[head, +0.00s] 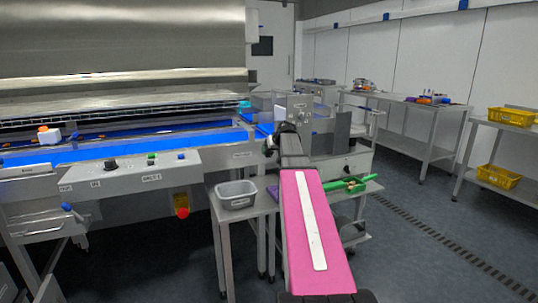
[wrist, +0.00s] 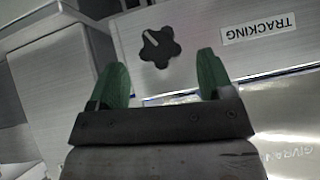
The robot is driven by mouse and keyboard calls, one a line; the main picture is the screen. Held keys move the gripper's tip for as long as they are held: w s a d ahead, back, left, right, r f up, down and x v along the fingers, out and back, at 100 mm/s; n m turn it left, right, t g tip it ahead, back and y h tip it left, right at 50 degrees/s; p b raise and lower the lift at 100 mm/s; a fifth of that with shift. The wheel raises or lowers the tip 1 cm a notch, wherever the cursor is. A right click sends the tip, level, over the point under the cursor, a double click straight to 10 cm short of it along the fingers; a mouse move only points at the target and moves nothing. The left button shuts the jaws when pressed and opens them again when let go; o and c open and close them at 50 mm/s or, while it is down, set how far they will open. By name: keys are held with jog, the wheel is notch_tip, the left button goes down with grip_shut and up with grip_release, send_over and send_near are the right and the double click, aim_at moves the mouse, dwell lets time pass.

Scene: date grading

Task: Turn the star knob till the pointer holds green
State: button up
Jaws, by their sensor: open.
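The star knob (wrist: 158,48) is black with several rounded lobes and a white line on its face. It sits on a grey metal panel at the top middle of the wrist view, left of an upside-down "TRACKING" label (wrist: 258,29). My gripper (wrist: 163,64) has two green fingers, spread apart with nothing between them. The fingertips point toward the knob, one to each side and slightly below it in the picture; I cannot tell how far off they are in depth. I cannot make out the knob in the head view, nor a green-marked pointer scale in either view.
A blue conveyor belt (head: 90,151) runs along the left machine, with a control panel (head: 130,172) in front. A grey bin (head: 236,194) stands on a small table beside my arm. Steel tables (head: 408,101) line the right wall. The floor (head: 420,215) at right is clear.

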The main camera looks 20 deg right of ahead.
aim_at(270, 152)
jog(key=shift+x, duration=2.15)
jog(key=c, duration=0.9)
jog(key=shift+d+m+y, duration=0.15)
jog(key=shift+m+y, duration=0.25)
jog(key=shift+y, duration=0.5)
jog(key=shift+m+y, duration=0.4)
jog(key=shift+y, duration=0.3)
jog(key=o, duration=0.9)
